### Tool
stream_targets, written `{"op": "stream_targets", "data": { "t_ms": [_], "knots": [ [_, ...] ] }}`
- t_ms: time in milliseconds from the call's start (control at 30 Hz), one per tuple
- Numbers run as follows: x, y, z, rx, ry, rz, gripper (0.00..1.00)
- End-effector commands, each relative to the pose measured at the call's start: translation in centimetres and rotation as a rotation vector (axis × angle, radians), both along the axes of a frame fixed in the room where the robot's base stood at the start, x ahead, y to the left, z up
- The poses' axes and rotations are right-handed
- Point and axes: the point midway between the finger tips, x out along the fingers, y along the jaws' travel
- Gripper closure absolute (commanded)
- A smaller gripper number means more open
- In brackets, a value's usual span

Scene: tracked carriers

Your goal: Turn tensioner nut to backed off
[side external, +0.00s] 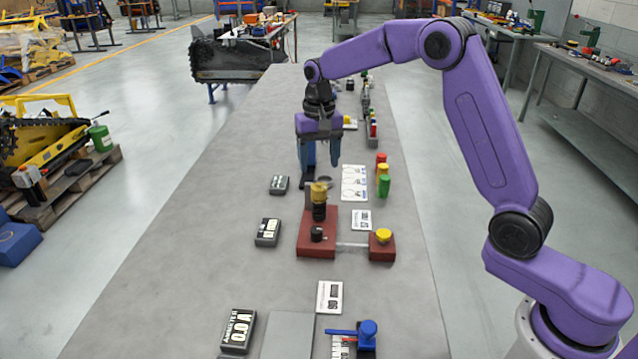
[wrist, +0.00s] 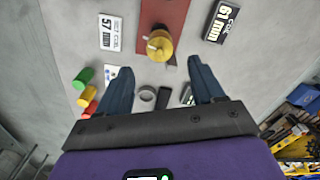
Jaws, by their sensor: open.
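A brass-yellow knob-like piece (side external: 319,192) stands upright on a black threaded-looking post on a dark red base (side external: 317,245). I take it for the tensioner nut, but cannot be sure. In the wrist view the yellow piece (wrist: 160,45) shows a small pale nub at its side, over the red base (wrist: 176,12). My gripper (side external: 321,172) points down, open and empty, behind and above the yellow piece. In the wrist view the fingertips (wrist: 160,70) stand apart, with the yellow piece just ahead of the gap. No contact shows.
A smaller red block (side external: 382,253) with a yellow knob is joined by a pale rod. Red, yellow and green cylinders (side external: 384,187) stand to the right. Dark label boxes (side external: 267,232) line the left, and a blue-handled device (side external: 368,335) is at front.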

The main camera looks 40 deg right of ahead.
Motion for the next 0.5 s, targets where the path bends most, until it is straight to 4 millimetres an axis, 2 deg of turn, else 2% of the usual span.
{"op": "stream_targets", "data": {
  "t_ms": [33, 200, 333, 500],
  "knots": [
    [-0.1, 0.0, -1.1, 0.0, 0.005, 0.0, 0.33],
    [-0.1, 0.0, -4.0, 0.0, 0.004, 0.0, 0.33],
    [0.0, 0.0, -5.7, 0.0, 0.002, 0.0, 0.33],
    [0.0, 0.0, -6.8, 0.0, 0.001, 0.0, 0.33]
  ]
}}
